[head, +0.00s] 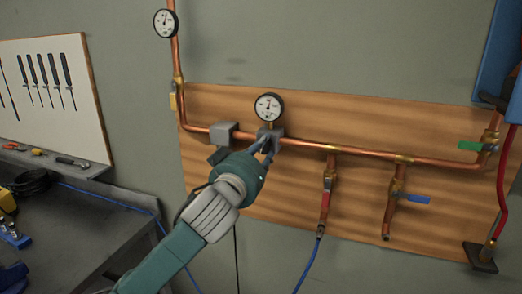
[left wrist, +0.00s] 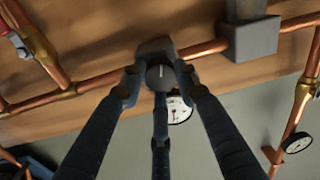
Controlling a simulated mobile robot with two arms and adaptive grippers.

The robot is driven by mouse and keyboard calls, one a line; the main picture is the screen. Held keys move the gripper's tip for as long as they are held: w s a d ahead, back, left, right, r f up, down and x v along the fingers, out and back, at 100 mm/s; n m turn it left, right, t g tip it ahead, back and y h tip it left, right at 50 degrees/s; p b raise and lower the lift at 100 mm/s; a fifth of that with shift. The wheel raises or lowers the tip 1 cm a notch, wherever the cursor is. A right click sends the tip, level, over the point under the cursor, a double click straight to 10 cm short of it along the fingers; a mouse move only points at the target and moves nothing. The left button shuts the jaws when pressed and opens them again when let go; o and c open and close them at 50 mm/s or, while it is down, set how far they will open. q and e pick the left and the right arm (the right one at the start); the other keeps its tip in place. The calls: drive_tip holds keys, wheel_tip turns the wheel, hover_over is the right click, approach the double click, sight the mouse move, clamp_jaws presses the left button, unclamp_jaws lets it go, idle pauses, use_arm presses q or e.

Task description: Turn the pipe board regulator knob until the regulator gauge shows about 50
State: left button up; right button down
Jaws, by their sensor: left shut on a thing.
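The regulator gauge (head: 269,106) is a round white dial on the copper pipe of the wooden pipe board (head: 290,205). Its needle is too small to read in the head view. It also shows in the left wrist view (left wrist: 180,109), partly hidden by a finger. The regulator knob (left wrist: 160,77) is dark with a pale line mark, on the grey regulator body (head: 277,133) just below the gauge. My left gripper (head: 264,152) is shut on the knob, its fingers around it in the left wrist view. My right gripper is not in view.
A second gauge (head: 166,23) stands on the upper left pipe. A grey box (head: 222,132) sits left of the regulator. Valves with yellow, red (head: 326,193), blue (head: 414,198) and green (head: 470,146) handles line the pipes. A workbench (head: 75,225) stands at left.

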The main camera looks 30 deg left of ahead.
use_arm(q)
drive_tip(key=n+p, duration=0.3)
drive_tip(key=n, duration=0.5)
drive_tip(key=shift+a+r, duration=0.1)
drive_tip(key=shift+r, duration=0.05)
idle(0.5)
drive_tip(key=o, duration=1.2)
drive_tip(key=shift+c, duration=0.2)
wheel_tip(320, 180, up, 10)
drive_tip(key=shift+f, duration=0.2)
drive_tip(key=shift+a+r, duration=0.1)
drive_tip(key=shift+r, duration=0.05)
